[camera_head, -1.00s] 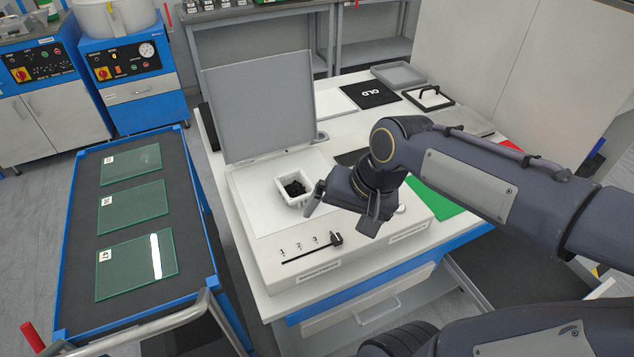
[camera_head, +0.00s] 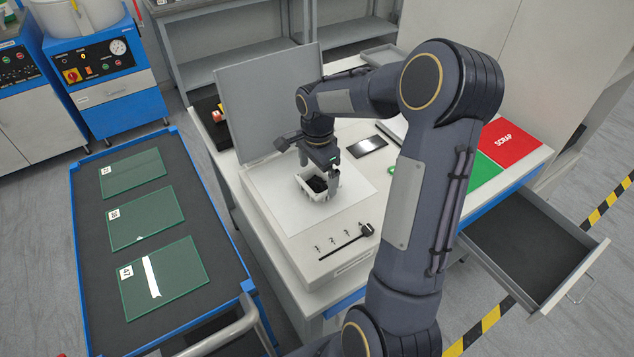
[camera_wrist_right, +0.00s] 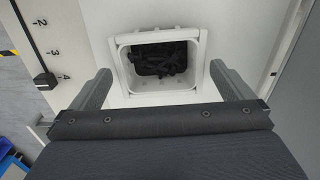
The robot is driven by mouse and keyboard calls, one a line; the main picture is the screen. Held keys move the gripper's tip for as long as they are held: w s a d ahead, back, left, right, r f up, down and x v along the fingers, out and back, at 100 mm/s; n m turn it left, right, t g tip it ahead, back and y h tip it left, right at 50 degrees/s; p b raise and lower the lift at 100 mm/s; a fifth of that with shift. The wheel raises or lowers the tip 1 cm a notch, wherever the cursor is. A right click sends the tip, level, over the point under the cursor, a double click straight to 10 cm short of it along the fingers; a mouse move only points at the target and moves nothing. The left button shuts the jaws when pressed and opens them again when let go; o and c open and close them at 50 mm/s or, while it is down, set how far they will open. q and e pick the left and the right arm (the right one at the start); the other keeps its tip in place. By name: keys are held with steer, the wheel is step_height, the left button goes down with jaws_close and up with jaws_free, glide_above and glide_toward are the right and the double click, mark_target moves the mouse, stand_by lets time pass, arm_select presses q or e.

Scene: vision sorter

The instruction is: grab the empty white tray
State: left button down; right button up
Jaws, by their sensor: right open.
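A small white tray (camera_head: 312,196) stands on the white top of the box-like device (camera_head: 272,205) with the raised grey lid. It is not empty: black pieces (camera_head: 317,184) lie in it, and they also show in the right wrist view (camera_wrist_right: 160,58). My right gripper (camera_head: 320,168) is just above the tray, pointing down. In the right wrist view its two fingers are apart, one on either side of the tray (camera_wrist_right: 160,35), with nothing between them gripped. Whether a finger touches the tray I cannot tell. My left gripper is not in view.
The raised grey lid (camera_head: 268,92) stands close behind the gripper. A black slider (camera_head: 345,240) sits on the device's front. A blue cart (camera_head: 90,290) with glass plates is at left. A red SCRAP mat (camera_head: 512,142) and an open drawer (camera_head: 535,245) are at right.

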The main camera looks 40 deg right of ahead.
mark_target(317, 184)
steer(key=shift+f, duration=1.45)
steer(key=c, duration=0.8)
steer(key=shift+o, duration=0.2)
steer(key=shift+r, duration=0.1)
